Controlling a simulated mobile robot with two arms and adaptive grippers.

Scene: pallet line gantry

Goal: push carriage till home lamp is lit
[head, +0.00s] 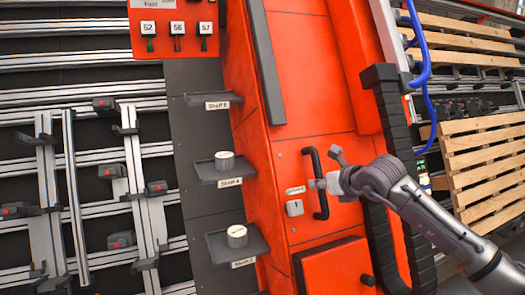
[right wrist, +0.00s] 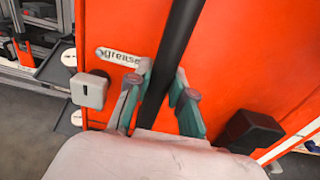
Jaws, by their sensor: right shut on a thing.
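A tall orange housing (head: 300,130), which looks like the carriage, stands in the middle of the head view. A black bar handle (head: 317,160) is fixed upright on its front. My right gripper (head: 326,183) comes in from the right at the handle. In the right wrist view the gripper (right wrist: 160,88) is shut with its fingers on both sides of the black handle (right wrist: 180,30). A small label reading "grease" (right wrist: 118,57) and a pale square block (right wrist: 89,91) sit left of the handle. I cannot make out a home lamp. My left gripper is not in view.
Metal rails (head: 80,97) fill the left. A black cable chain (head: 390,110) and wooden pallets (head: 485,150) are at the right.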

